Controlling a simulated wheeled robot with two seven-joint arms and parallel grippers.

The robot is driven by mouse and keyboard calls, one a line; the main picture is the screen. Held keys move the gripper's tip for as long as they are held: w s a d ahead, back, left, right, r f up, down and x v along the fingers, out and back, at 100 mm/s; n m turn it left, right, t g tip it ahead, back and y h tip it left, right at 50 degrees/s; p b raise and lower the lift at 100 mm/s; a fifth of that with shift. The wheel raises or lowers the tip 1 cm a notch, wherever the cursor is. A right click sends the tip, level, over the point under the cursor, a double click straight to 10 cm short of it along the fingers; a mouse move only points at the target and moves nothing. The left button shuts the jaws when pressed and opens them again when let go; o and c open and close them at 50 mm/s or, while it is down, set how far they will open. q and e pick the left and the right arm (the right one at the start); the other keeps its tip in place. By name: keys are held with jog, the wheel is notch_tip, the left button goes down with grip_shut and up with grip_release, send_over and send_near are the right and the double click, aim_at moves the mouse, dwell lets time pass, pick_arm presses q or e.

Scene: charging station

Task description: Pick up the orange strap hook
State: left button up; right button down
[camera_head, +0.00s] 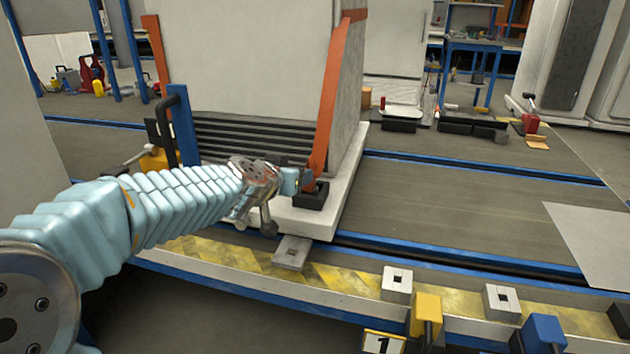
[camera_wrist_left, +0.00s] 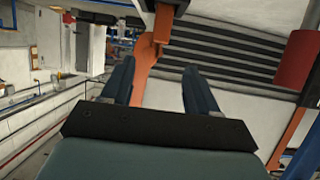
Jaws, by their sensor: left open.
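The orange strap (camera_head: 325,110) runs down the front right corner of the large white box (camera_head: 240,60). Its orange hook end (camera_head: 309,183) hangs low, just above a black block (camera_head: 312,197) on the white pallet (camera_head: 325,222). My left gripper (camera_head: 297,182) reaches in from the left beside the hook end. In the left wrist view my left gripper (camera_wrist_left: 160,88) is open, its two fingers spread apart. The orange hook (camera_wrist_left: 144,68) shows between them, closer to the left finger; contact cannot be told. My right gripper is not in view.
A blue post with a black handle (camera_head: 180,125) stands behind my left arm. Blue-edged rails (camera_head: 480,165) run across. A yellow-marked ledge (camera_head: 340,280) in front carries metal blocks (camera_head: 397,283). The floor strip right of the box is clear.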

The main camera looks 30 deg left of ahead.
pick_arm(q)
jog(key=p+x, duration=0.1)
jog(key=x, duration=1.2)
grip_shut()
